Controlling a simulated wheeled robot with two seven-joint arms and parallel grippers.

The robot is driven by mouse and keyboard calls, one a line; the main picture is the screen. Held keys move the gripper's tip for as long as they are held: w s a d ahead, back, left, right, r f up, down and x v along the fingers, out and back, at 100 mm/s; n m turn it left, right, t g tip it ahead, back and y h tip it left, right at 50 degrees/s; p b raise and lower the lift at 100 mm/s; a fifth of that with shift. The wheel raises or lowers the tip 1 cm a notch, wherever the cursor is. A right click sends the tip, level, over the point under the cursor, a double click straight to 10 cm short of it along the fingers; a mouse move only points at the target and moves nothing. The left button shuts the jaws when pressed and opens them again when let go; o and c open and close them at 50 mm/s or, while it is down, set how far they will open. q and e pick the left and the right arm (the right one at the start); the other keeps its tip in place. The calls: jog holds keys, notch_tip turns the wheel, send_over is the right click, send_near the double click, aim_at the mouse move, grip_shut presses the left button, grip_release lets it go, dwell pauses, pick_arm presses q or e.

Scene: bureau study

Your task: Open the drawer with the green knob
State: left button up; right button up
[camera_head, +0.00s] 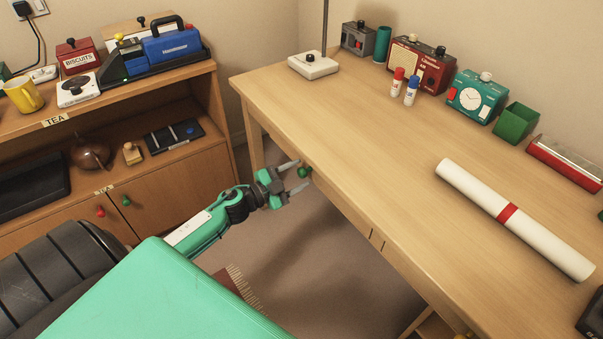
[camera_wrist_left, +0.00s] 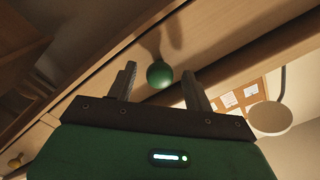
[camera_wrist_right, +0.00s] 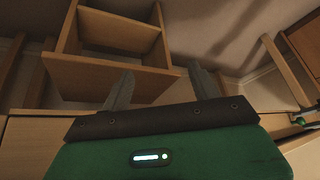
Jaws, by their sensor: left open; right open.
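The green knob (camera_head: 303,172) sits on the front of the wooden desk's drawer (camera_head: 335,199), below the desktop edge. The drawer front looks flush with the desk. My left gripper (camera_head: 296,177) is open at the knob, with a finger on either side. In the left wrist view the round green knob (camera_wrist_left: 159,74) shows between the two fingertips (camera_wrist_left: 159,70), with a gap to each finger. My right gripper (camera_wrist_right: 162,70) is open and empty in its wrist view, facing a wooden shelf frame; it is not visible in the head view.
A low cabinet (camera_head: 165,182) at left has doors with a red knob (camera_head: 100,212) and another green knob (camera_head: 126,201). A rolled white paper (camera_head: 515,218), a lamp base (camera_head: 313,65) and several small items stand on the desk. Floor below the desk is open.

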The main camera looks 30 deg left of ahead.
pick_arm(q)
jog(key=shift+x, duration=1)
pick_arm(e)
jog(key=shift+w+f, duration=0.1)
pick_arm(q)
grip_shut()
jog(key=shift+s+a, duration=0.2)
jog(key=shift+s, duration=0.3)
jog(key=p+v, duration=0.1)
jog(key=v, duration=0.3)
jog(key=shift+s+a+p, duration=0.1)
jog(key=shift+s+p, duration=0.2)
jog(key=shift+s, duration=0.05)
jog(key=p+v, duration=0.5)
jog(key=v, duration=1.5)
jog(key=shift+s+p, duration=0.15)
jog(key=shift+p, duration=0.2)
pick_arm(e)
jog(key=s+f+g+h, duration=0.1)
jog(key=s+f+g, duration=0.2)
jog(key=f, duration=0.9)
jog(key=shift+s+d+f, duration=0.15)
jog(key=shift+d+f, duration=0.1)
jog(key=shift+d, duration=0.15)
pick_arm(q)
jog(key=shift+a+f, duration=0.1)
jog(key=shift+a, duration=0.05)
grip_release()
